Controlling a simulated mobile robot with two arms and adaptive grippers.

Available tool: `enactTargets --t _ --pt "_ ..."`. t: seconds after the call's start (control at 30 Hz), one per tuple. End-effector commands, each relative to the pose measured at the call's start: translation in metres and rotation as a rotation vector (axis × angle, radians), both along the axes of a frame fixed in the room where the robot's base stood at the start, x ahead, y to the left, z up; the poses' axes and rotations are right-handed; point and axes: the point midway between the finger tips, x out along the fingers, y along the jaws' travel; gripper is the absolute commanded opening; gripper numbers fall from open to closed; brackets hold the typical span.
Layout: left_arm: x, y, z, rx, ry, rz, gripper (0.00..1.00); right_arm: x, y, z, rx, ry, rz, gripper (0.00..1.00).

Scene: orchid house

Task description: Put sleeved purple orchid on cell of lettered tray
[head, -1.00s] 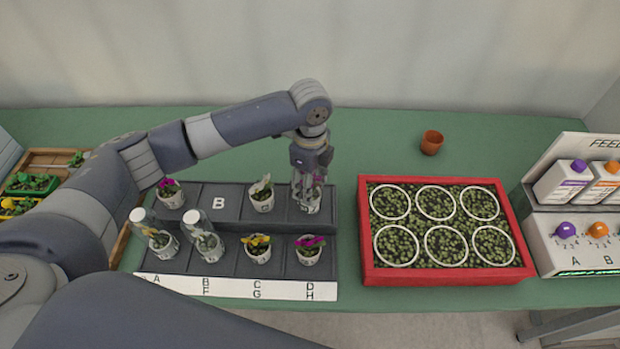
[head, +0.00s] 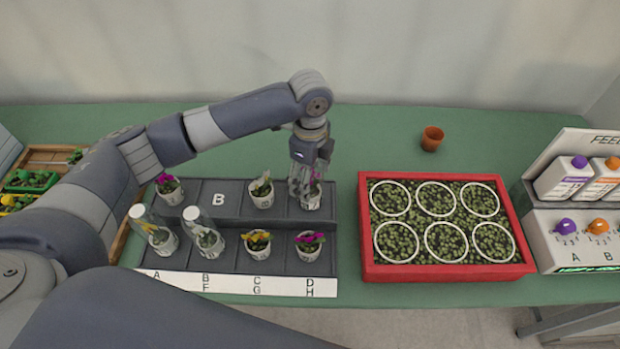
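The lettered tray (head: 223,266) is dark grey, with two stepped rows of cells and a white label strip in front. A purple orchid in a pale pot (head: 311,199) stands at the back right cell, above letter D. My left gripper (head: 305,186) points down at this plant, its fingers around or just beside it. Fingers and any clear sleeve blend together, so I cannot tell whether it grips. Another purple orchid (head: 309,245) is in front at H, and one more (head: 170,188) is at back left, A. My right gripper is not in view.
Two clear-sleeved plants (head: 152,230) (head: 203,232) stand at front left, and yellow-flowered pot (head: 257,243) at G. A red planter (head: 445,270), terracotta pot (head: 432,138) and feed station (head: 583,200) are right. Green bench behind the tray is clear.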

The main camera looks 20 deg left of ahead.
Motion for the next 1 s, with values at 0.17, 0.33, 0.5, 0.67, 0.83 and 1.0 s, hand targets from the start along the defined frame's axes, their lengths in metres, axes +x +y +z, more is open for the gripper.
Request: enactTargets --t 0.17,0.33,0.5,0.67,0.83,1.0 --pt "0.002 0.0 0.035 -0.002 -0.008 -0.002 0.71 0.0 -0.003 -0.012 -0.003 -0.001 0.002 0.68" --pt "0.001 -0.001 0.072 -0.001 -0.006 -0.001 0.71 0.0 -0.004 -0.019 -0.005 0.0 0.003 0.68" --pt "0.001 0.0 0.097 -0.001 -0.004 -0.001 0.71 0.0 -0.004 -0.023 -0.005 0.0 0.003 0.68" --pt "0.0 0.0 0.108 0.0 -0.002 0.0 0.71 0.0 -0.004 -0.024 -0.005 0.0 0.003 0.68" --pt "0.0 0.0 0.109 0.001 -0.001 0.0 0.71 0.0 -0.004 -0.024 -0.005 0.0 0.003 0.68" --pt "0.0 0.0 0.109 0.0 -0.001 -0.001 0.71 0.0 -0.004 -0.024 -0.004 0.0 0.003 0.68"
